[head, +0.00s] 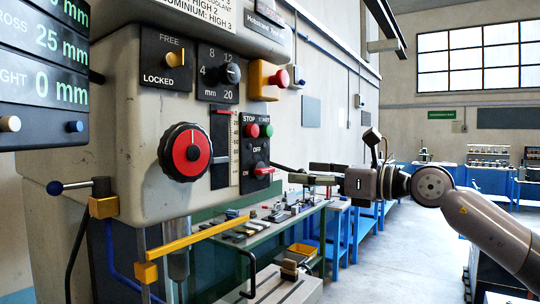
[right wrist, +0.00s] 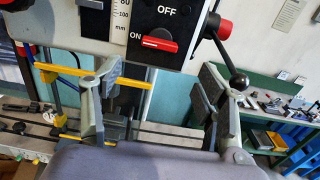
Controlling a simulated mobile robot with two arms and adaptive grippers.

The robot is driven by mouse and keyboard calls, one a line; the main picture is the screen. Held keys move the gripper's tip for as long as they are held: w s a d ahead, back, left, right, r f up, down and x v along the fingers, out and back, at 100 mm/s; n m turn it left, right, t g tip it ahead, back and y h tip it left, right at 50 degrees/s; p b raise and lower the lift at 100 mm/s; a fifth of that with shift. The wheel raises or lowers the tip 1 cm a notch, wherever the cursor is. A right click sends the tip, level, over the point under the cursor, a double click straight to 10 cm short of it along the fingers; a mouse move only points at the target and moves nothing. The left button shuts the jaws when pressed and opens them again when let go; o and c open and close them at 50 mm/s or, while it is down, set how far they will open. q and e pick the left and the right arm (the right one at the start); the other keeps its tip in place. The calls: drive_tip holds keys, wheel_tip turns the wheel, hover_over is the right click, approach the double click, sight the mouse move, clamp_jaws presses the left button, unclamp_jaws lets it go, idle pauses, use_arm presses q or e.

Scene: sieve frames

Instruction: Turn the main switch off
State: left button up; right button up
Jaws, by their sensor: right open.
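The main switch (head: 264,171) is a red lever low on the black panel of the machine head, under the STOP and START buttons. It lies about level at the ON label, with OFF above it. In the right wrist view the red lever (right wrist: 160,41) also sits at ON, beyond the fingers and above the middle of the gap. My right gripper (head: 312,180) is right of the panel, pointing left at it, a little below the lever and apart from it. Its fingers are spread with nothing between them in the right wrist view (right wrist: 158,82). My left gripper is not seen.
A red emergency button (head: 280,78) on a yellow box and a red-black dial (head: 188,152) are on the same machine. A black lever with a ball end (right wrist: 236,79) stands right of the switch. A green bench (head: 290,224) with tools is behind.

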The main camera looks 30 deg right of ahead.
sight(269, 172)
drive_tip(key=p+x, duration=0.6)
drive_tip(key=x, duration=0.3)
drive_tip(key=shift+r, duration=0.15)
drive_tip(key=shift+w+a+p, duration=0.2)
drive_tip(key=shift+w+p, duration=0.1)
drive_tip(key=shift+p, duration=0.05)
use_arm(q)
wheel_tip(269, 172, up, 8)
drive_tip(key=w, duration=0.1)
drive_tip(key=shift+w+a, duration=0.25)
use_arm(e)
drive_tip(key=c, duration=1.1)
drive_tip(key=shift+c, duration=0.2)
